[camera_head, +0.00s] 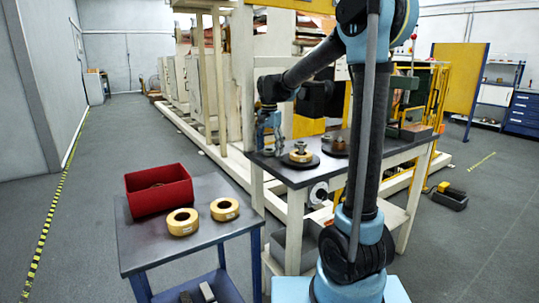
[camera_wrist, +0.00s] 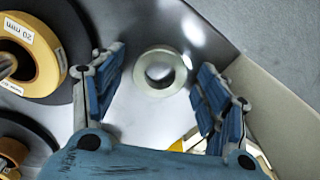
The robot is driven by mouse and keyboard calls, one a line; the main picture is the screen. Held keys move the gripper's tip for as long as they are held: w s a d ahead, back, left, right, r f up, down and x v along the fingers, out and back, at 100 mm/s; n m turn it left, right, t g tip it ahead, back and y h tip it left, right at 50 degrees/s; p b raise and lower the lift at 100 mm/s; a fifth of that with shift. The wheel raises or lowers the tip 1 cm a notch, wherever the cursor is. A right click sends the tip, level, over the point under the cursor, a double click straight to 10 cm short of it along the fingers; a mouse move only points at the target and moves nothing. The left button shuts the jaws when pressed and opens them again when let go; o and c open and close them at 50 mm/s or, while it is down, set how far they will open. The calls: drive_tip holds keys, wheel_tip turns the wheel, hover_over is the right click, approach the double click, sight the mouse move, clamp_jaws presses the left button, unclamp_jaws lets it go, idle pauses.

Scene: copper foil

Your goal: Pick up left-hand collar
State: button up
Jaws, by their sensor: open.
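A pale metal ring, the collar (camera_wrist: 149,82), lies flat on the dark bench top (camera_wrist: 218,42) in the wrist view. My gripper (camera_wrist: 161,60) is open, with one blue-padded finger on each side of the collar. Gaps show between the fingers and the collar. In the head view, my gripper (camera_head: 268,138) points down over the left end of the dark-topped bench (camera_head: 290,176). The collar cannot be made out clearly there, as the fingers are in front of that spot.
A yellow ring labelled 20 mm (camera_wrist: 45,62) on a dark disc stands close left of my gripper. A pale panel (camera_wrist: 275,120) borders the bench at right. A small table (camera_head: 145,255) holds a red bin (camera_head: 158,196) and two yellow rings (camera_head: 182,222).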

drive_tip(key=c, duration=1.3)
